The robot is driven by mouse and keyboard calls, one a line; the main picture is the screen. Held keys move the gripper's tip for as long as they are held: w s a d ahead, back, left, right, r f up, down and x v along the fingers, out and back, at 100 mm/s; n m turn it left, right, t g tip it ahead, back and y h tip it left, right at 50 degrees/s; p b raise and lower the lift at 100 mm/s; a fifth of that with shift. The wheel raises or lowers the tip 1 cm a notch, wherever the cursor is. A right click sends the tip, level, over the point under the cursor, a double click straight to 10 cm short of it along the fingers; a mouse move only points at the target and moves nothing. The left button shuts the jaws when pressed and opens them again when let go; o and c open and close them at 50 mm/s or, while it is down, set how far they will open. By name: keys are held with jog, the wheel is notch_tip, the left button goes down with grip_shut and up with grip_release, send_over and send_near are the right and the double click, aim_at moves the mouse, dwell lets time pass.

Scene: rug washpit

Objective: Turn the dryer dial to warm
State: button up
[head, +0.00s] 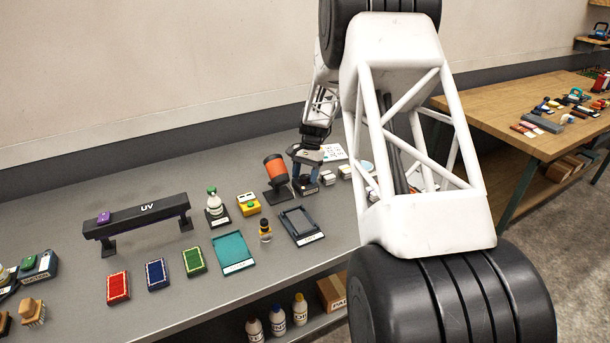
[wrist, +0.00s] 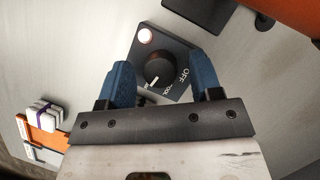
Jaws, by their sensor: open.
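The dryer dial is a round black knob (wrist: 159,68) on a dark control box (wrist: 176,50) in the wrist view. A pale pointer line on the knob faces the lower left. My gripper (wrist: 162,75) is open, with one blue finger on each side of the knob; I cannot tell whether they touch it. The orange dryer (head: 276,168) stands just left.
A round pinkish-white light (wrist: 145,35) is on the box's corner. A dark tray (head: 299,225) and a yellow box (head: 248,204) lie nearer the front. Small white blocks (head: 328,177) sit right of my gripper. A UV bar (head: 140,211) stands at left.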

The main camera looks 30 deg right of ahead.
jog(key=shift+c, duration=0.4)
jog(key=c, duration=0.8)
jog(key=shift+n+h, duration=0.3)
jog(key=shift+n, duration=0.4)
jog(key=o, duration=0.9)
jog(key=shift+v, duration=3.9)
jog(key=shift+w+d, duration=0.1)
jog(key=shift+w, duration=0.1)
